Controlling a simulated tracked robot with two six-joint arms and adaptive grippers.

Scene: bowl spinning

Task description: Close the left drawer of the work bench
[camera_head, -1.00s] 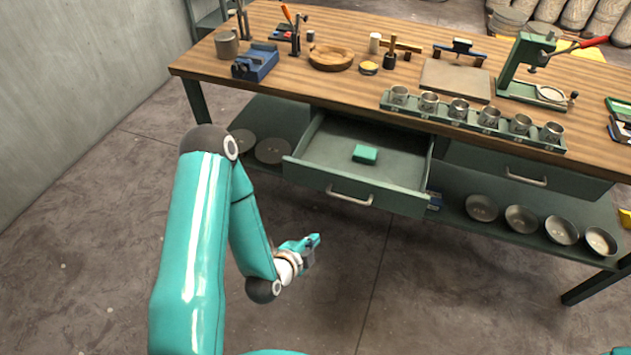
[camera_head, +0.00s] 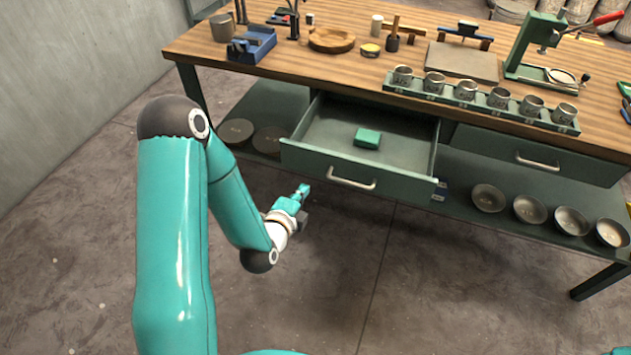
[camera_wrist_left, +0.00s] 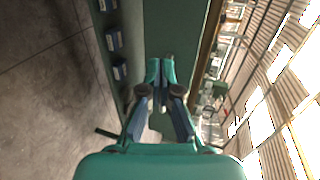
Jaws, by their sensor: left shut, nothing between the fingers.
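The left drawer (camera_head: 405,187) of the work bench (camera_head: 290,68) is pulled out, with a pale bar handle (camera_head: 351,180) on its green front. A small green block (camera_head: 367,138) lies inside it. My left gripper (camera_head: 302,191) is shut and empty, in front of the drawer front and left of the handle, apparently apart from it. In the left wrist view the closed fingers (camera_wrist_left: 160,72) point at a green panel (camera_wrist_left: 172,30), probably the drawer front; the gap is hard to judge. My right gripper is not in view.
A closed right drawer (camera_head: 570,167) has its own handle. Below, a shelf (camera_head: 460,207) holds several metal bowls and dark discs (camera_head: 236,132). The bench top carries a tray of metal cups (camera_head: 465,91), a blue vise (camera_head: 252,45) and a green press (camera_head: 535,45). The floor in front is clear.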

